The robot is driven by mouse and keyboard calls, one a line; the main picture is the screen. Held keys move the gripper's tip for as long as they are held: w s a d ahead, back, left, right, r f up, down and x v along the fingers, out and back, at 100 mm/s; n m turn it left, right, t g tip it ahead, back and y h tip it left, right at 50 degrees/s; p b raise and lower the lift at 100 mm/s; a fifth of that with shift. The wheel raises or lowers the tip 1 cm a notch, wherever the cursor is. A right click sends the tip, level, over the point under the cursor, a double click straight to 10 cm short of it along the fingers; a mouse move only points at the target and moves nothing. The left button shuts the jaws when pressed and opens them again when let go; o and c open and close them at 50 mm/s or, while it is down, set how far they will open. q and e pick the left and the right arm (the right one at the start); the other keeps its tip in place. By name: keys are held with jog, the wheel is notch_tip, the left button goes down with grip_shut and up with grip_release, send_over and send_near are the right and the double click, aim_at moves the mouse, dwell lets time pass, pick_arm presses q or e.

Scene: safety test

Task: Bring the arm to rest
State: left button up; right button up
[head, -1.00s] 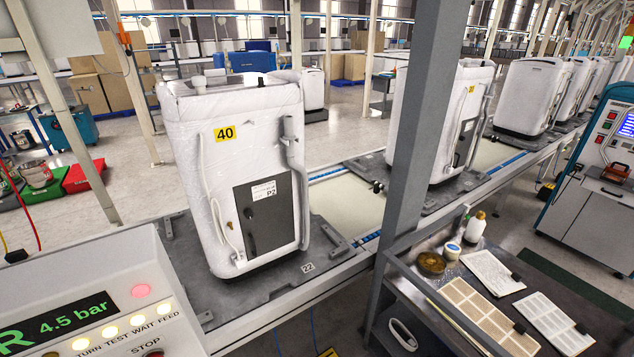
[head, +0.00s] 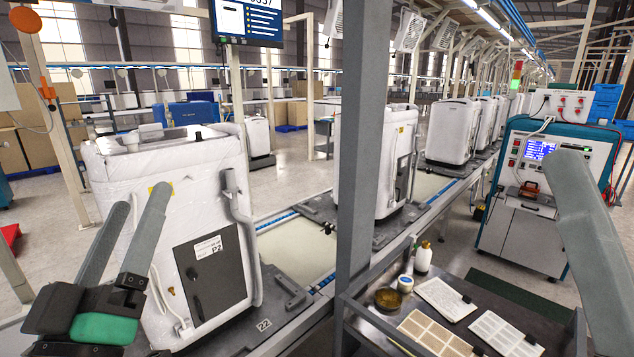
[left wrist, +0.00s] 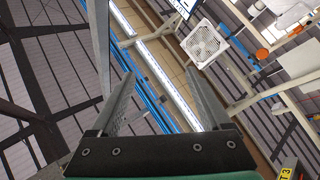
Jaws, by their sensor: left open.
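My left gripper (head: 144,197) is at the lower left of the head view, fingers pointing up. Its two grey fingers are apart with nothing held between them. In the head view it overlaps the wrapped white unit (head: 180,230); I cannot tell whether they touch. In the left wrist view the gripper (left wrist: 163,72) is also open and empty, facing the roof structure. At the right edge of the head view is one grey finger-like part, apparently my right gripper (head: 592,250). Its other finger and any hold are hidden.
A grey post (head: 362,150) stands mid-view. A dark bench (head: 455,280) with bottles and cards is at lower right. A test cabinet (head: 520,215) stands behind it. More white units line the conveyor. A fan (left wrist: 203,43) shows overhead in the left wrist view.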

pick_arm(q)
jog(key=s+d+r+m+t+h, duration=0.3)
jog(key=s+r+m, duration=0.4)
jog(key=s, duration=0.6)
notch_tip(320, 180, up, 36)
jog(key=w+a+p, duration=0.1)
jog(key=p, duration=3.4)
jog(key=shift+w, duration=0.15)
jog(key=o, duration=0.3)
jog(key=shift+a, duration=0.1)
